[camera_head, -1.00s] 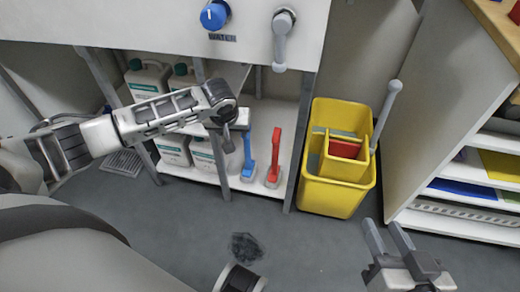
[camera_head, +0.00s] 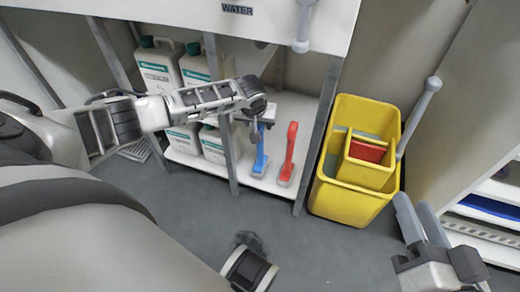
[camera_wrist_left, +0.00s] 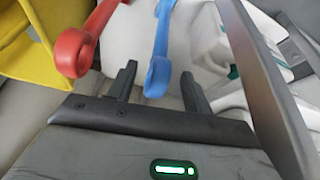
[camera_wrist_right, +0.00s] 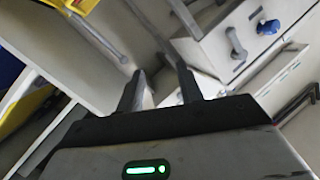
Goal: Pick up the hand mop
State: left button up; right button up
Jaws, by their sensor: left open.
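A blue-handled tool (camera_head: 260,158) and a red-handled tool (camera_head: 289,152) stand side by side on the low shelf. A grey handle (camera_head: 421,112) leans out of the yellow bucket. I cannot tell for sure which of these is the hand mop. My left gripper (camera_head: 256,128) is open at the top of the blue tool. In the left wrist view, the blue handle's end (camera_wrist_left: 158,75) lies between the open fingers (camera_wrist_left: 157,85), with no grip on it; the red handle (camera_wrist_left: 78,48) is to the left. My right gripper (camera_head: 420,220) is open and empty, in front of the bucket's right side.
The yellow bucket (camera_head: 340,200) stands on the floor right of the shelf. White bottles (camera_head: 160,75) fill the shelf's left part. Upright grey legs (camera_head: 318,135) stand at the shelf front. A cabinet with shelves (camera_head: 495,225) is at right. The floor (camera_head: 325,255) before the bucket is clear.

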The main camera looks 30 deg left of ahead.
aim_at(260, 128)
pick_arm(q)
jog(key=shift+b+x, duration=0.65)
jog(key=shift+x, duration=0.3)
jog(key=b+x, duration=0.2)
jog(key=x, duration=0.1)
jog(key=shift+w, duration=0.1)
jog(key=shift+w+r, duration=0.1)
jog(key=c, duration=1.1)
pick_arm(e)
jog(key=r+n+t, duration=0.1)
jog(key=w+r+n+t+y, duration=0.1)
jog(key=r, duration=0.1)
jog(key=w+r+n+t+y, duration=0.1)
jog(key=r, duration=0.1)
jog(key=shift+w+d+r+t, duration=0.2)
jog(key=shift+d+t, duration=0.2)
